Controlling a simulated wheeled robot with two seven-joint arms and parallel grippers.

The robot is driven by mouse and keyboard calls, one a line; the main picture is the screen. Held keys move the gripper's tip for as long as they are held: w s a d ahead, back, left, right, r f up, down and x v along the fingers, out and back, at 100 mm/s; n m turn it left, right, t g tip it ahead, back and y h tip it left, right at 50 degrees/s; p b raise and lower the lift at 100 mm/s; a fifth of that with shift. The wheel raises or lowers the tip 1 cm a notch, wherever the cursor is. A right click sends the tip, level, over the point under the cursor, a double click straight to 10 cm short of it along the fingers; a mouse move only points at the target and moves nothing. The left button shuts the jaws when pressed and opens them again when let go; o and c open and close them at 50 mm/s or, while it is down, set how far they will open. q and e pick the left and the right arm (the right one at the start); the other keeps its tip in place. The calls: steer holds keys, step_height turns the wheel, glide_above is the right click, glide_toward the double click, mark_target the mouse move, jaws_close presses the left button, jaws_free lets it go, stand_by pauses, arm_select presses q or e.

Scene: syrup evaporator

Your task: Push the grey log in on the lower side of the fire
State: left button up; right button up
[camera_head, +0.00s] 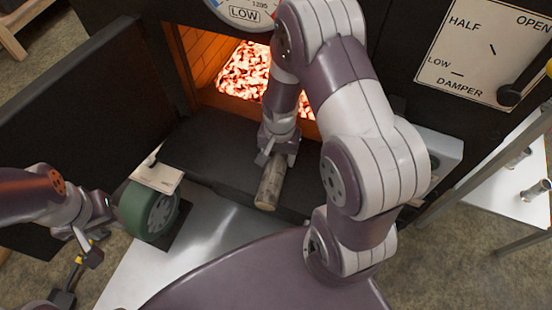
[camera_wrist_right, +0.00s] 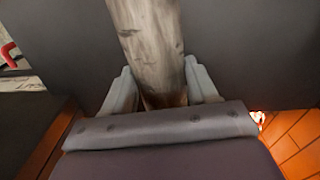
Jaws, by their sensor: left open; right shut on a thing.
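The grey log (camera_head: 270,188) is short and pale, with dark marks. It lies over the dark shelf in front of the fire opening, its near end pointing towards me. My right gripper (camera_head: 279,152) is shut on its far part, just outside the opening. The right wrist view shows the log (camera_wrist_right: 153,45) between the two grey fingers (camera_wrist_right: 158,85). The fire (camera_head: 243,72) is a bed of glowing embers inside the brick-lined firebox; my right arm hides its right part. My left gripper (camera_head: 97,228) is open and empty at the left.
The black firebox door (camera_head: 85,135) stands open at the left. A green wheel-like thing (camera_head: 150,212) with a cream label stands beside my left gripper. A dial (camera_head: 243,12) is above the opening, and a damper plate (camera_head: 485,50) is at the right.

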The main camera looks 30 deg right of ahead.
steer(key=o, duration=1.4)
step_height(320, 180, up, 13)
steer(key=p, duration=0.4)
